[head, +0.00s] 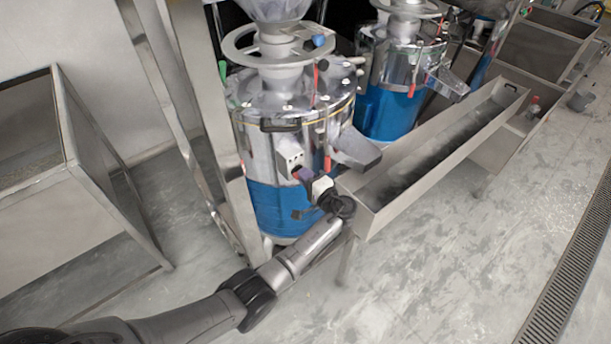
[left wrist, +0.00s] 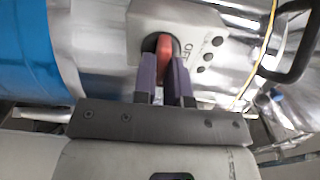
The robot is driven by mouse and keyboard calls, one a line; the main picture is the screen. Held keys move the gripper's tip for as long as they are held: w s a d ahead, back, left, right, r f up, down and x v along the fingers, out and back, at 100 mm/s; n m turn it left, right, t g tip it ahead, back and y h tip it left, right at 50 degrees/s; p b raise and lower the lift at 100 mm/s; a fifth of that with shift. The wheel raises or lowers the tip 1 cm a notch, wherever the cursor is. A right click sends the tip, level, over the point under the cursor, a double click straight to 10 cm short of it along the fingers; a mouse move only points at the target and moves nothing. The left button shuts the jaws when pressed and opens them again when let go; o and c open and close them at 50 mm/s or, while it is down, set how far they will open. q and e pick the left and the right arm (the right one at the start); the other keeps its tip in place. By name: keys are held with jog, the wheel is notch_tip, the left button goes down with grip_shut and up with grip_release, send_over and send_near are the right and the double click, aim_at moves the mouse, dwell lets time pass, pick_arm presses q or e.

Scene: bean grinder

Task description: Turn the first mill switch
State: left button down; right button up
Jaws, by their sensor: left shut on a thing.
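The first mill (head: 290,130) is the nearer steel machine with a blue lower part, in the middle of the head view. Its switch box (head: 290,154) is a pale panel on the front; in the left wrist view the box (left wrist: 200,30) carries a red switch knob (left wrist: 164,55) and lettering beside it. My left gripper (head: 308,180) reaches the box from below. In the left wrist view its two purple fingers (left wrist: 164,80) are on either side of the red knob and shut on it. My right gripper is in neither view.
A second mill (head: 392,80) stands behind to the right. A long steel trough (head: 440,150) runs from beside the first mill toward the back right, close to my left wrist. A steel bin (head: 60,180) stands at the left. The floor at the lower right is clear.

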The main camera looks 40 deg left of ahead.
pick_arm(q)
jog(key=c, duration=1.2)
grip_release()
jog(key=shift+o, duration=0.2)
jog(key=v, duration=1.4)
jog(key=shift+p, duration=0.45)
jog(key=shift+a, duration=0.1)
